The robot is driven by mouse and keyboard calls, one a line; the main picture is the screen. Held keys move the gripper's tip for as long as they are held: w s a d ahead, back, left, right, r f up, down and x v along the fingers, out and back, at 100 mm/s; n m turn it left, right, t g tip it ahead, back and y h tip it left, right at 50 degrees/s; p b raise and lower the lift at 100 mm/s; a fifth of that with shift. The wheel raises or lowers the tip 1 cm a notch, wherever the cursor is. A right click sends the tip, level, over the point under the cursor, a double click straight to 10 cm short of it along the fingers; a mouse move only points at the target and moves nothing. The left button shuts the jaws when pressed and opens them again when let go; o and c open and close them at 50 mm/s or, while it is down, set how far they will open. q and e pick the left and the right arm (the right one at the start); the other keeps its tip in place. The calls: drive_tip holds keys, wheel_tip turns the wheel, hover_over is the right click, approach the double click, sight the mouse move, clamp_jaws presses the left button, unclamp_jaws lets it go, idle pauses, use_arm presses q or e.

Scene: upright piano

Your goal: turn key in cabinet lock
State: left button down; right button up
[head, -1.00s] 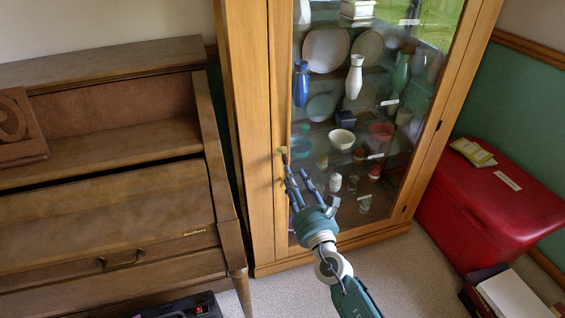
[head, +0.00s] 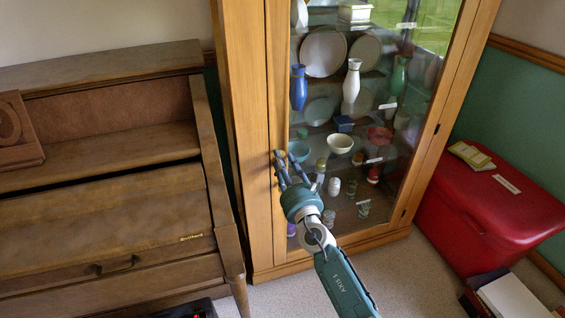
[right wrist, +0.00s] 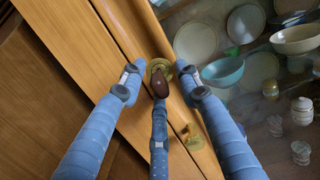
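The wooden display cabinet (head: 255,120) has a glass door with a wooden frame. In the right wrist view a dark brown oval knob-like piece (right wrist: 160,82) sits on a round brass plate (right wrist: 160,68) at the door's edge. A second brass piece (right wrist: 192,137), perhaps the key and lock, is lower on the frame; its shape is unclear. My right gripper (head: 291,168) is at the door's left edge. Its three blue fingers are spread around the brown piece; the right wrist view shows the gripper (right wrist: 160,92) open, with contact unclear. My left gripper is out of view.
An upright piano (head: 105,210) stands close on the left. A red chest (head: 485,215) is to the right, with books (head: 505,295) on the floor before it. Behind the glass are a white vase (head: 351,82), a blue vase (head: 298,88), bowls and plates.

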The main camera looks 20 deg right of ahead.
clamp_jaws()
drive_tip(key=shift+f+m, duration=0.1)
drive_tip(key=shift+m, duration=0.5)
drive_tip(key=shift+s+d+m, duration=0.1)
drive_tip(key=shift+m, duration=1)
drive_tip(key=shift+f+m, duration=0.1)
drive_tip(key=shift+m, duration=0.3)
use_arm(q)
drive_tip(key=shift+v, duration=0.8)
use_arm(e)
drive_tip(key=shift+m, duration=0.3)
drive_tip(key=shift+o, duration=0.4)
unclamp_jaws()
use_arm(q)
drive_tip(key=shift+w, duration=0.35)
